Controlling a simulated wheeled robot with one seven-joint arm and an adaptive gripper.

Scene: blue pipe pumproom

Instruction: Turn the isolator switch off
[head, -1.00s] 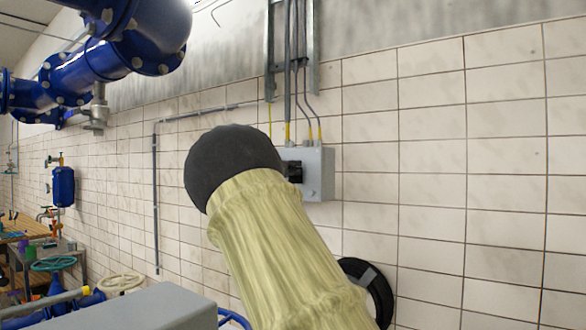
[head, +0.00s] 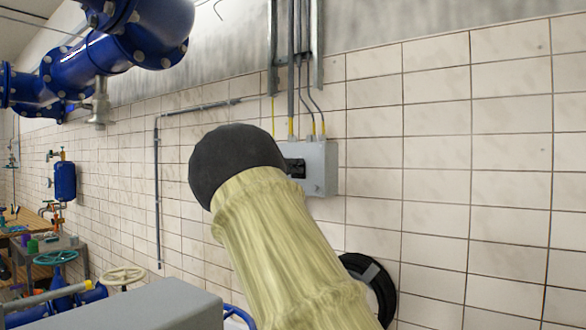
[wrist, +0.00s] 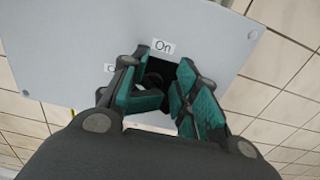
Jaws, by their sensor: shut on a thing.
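The isolator switch is a light grey box (head: 320,165) on the tiled wall; it fills much of the wrist view (wrist: 70,50). Its dark rotary handle (wrist: 152,82) sits on a black plate under an "On" label (wrist: 163,46). A second label (wrist: 111,67) to the left is mostly covered by a finger. My gripper (wrist: 160,85) has its green-padded fingers either side of the handle and is shut on it. The handle's exact angle is hard to tell. In the head view my arm hides most of the gripper.
Grey conduits (head: 291,70) and thin cables enter the box from above. A black round coil or ring (head: 381,290) is on the wall below. Blue pipes (head: 90,55) run at the upper left. A workbench (head: 55,250) and valve handwheels (head: 122,277) are at the lower left.

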